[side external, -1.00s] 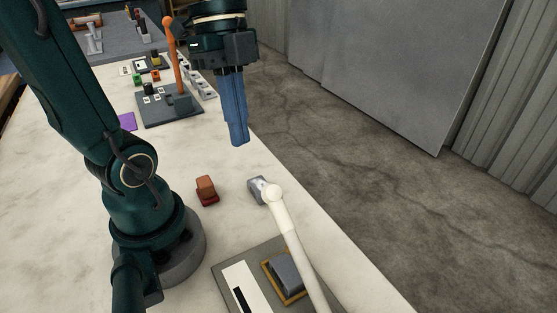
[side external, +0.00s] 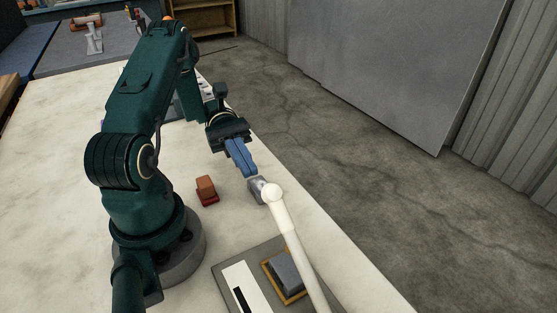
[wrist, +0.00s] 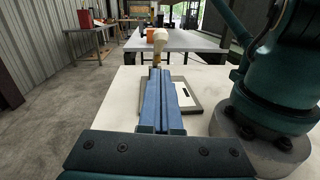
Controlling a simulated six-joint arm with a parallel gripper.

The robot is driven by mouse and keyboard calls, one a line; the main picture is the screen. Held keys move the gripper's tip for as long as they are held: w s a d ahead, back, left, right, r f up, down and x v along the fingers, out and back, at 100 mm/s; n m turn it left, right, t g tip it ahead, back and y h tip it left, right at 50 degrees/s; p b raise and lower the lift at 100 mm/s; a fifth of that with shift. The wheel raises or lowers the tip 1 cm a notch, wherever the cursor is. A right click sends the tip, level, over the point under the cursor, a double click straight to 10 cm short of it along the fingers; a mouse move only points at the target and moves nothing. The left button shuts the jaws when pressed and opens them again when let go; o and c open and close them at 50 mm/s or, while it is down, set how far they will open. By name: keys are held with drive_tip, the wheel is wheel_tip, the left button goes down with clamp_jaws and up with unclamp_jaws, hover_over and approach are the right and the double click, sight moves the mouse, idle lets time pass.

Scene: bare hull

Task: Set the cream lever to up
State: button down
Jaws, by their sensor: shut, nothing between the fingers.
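The cream lever (side external: 291,236) is a long pale rod with a round knob. It leans up and away from a grey base plate (side external: 222,272) at the bottom of the side view. Its knob end also shows in the wrist view (wrist: 160,36), just beyond my fingertips. My gripper (side external: 252,172) has blue fingers shut together with nothing between them. In the wrist view my gripper (wrist: 157,72) points at the knob end. I cannot tell whether the fingertips touch the lever. The lever's lower end is cut off by the side view's edge.
A grey piece (side external: 256,188) shows beside the knob. A red-brown block (side external: 206,188) sits on the pale table (side external: 60,200) between my base and the lever. The plate carries a yellow-framed grey block (side external: 286,275) and a white slotted panel (side external: 240,284). The table's right edge is close by.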

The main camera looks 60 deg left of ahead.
sight(276, 192)
drive_tip(key=d+n+t+h, duration=0.1)
drive_tip(key=d, duration=0.8)
drive_tip(key=shift+s+d+n+t, duration=0.25)
drive_tip(key=shift+s+n+t, duration=0.05)
drive_tip(key=shift+s+n, duration=0.1)
drive_tip(key=shift+d+r, duration=0.35)
drive_tip(key=shift+r, duration=0.25)
drive_tip(key=shift+d+r, duration=0.3)
drive_tip(key=shift+r, duration=0.35)
drive_tip(key=shift+d+r, duration=0.35)
drive_tip(key=shift+r, duration=0.25)
drive_tip(key=shift+w+a, duration=0.1)
